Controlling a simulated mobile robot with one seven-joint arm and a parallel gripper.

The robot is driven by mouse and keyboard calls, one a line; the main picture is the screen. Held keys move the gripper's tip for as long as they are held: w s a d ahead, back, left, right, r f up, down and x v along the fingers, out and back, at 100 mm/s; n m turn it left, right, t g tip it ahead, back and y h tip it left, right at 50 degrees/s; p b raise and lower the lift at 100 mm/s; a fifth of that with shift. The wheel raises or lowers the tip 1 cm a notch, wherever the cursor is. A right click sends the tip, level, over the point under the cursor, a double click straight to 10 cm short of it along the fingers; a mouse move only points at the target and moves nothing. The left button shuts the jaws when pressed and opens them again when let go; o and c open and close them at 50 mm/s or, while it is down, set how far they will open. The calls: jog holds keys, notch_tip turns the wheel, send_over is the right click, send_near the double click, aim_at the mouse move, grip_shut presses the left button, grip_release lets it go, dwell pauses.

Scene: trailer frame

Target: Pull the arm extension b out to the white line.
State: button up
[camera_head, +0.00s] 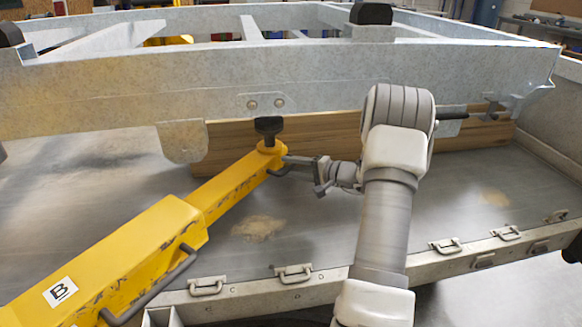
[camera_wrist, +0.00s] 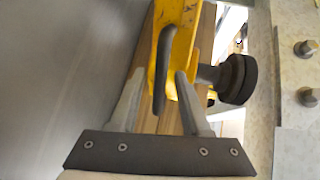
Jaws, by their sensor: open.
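The yellow arm marked B (camera_head: 140,250) slants up from the lower left in the head view. Its narrower extension (camera_head: 232,188) comes out of the thick sleeve and ends in a black round pad (camera_head: 268,127) under the trailer frame. The pad also shows in the wrist view (camera_wrist: 238,80). A dark bar handle (camera_wrist: 160,70) is fixed near the extension's tip. My gripper (camera_head: 292,166) is at that tip, on its right side. In the wrist view its open fingers (camera_wrist: 160,78) stand either side of the handle; contact cannot be told. I cannot make out a white line.
The galvanised trailer frame (camera_head: 330,75) spans the back, just above my gripper. A wooden board (camera_head: 330,140) stands behind the extension. A second dark handle (camera_head: 165,280) runs along the sleeve. The grey metal floor (camera_head: 310,225) is open, with a latched edge in front.

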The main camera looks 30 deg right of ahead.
jog(key=p+v, duration=0.2)
jog(key=v, duration=1.5)
jog(key=shift+p, duration=0.3)
